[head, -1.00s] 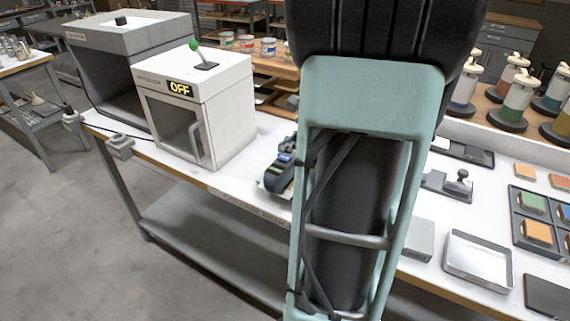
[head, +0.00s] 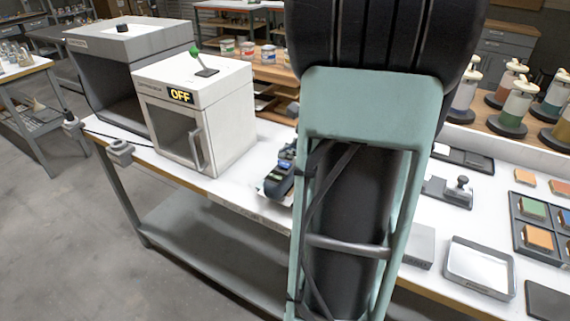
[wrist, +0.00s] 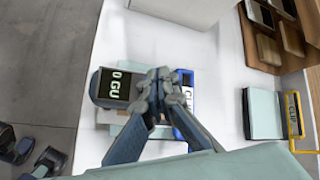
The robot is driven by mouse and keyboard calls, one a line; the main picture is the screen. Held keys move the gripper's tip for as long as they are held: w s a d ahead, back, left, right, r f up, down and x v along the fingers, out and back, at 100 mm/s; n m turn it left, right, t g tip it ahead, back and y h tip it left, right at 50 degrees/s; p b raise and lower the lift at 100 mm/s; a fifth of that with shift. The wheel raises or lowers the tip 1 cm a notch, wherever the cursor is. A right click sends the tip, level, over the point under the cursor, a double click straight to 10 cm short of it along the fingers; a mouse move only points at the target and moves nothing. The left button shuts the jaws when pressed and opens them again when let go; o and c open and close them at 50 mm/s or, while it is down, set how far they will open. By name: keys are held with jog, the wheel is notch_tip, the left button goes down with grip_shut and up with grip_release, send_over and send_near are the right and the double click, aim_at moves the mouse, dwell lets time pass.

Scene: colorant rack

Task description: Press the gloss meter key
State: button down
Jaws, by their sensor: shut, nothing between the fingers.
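The gloss meter (head: 278,180) is a small dark device on the white bench, left of my arm in the head view. In the wrist view its dark body and screen (wrist: 115,85) show, and the screen reads "0 GU". My gripper (wrist: 158,88) is shut and empty, with its fingertips over the meter, just right of the screen. The fingers cover that part of the meter, so the key is hidden. I cannot tell whether the fingertips touch it. In the head view my arm hides the gripper.
A white oven (head: 198,115) marked OFF, with a green-tipped lever, stands left of the meter. A blue-edged labelled item (wrist: 184,108) lies close right of the fingers. A pale panel (wrist: 264,114) and a yellow CLIP frame (wrist: 294,114) are farther right. A metal tray (head: 480,268) sits right of my arm.

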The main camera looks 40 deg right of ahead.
aim_at(286, 165)
jog(key=shift+f, duration=0.1)
dwell(0.3)
jog(key=shift+f+b, duration=0.35)
jog(key=shift+b, duration=0.2)
jog(key=shift+f+b, duration=0.35)
jog(key=shift+b, duration=0.05)
dwell(0.4)
jog(key=shift+r, duration=0.1)
jog(key=shift+r+p, duration=0.6)
jog(key=shift+r, duration=0.1)
jog(key=shift+r, duration=0.1)
notch_tip(286, 165, up, 5)
jog(key=p, duration=0.4)
dwell(0.9)
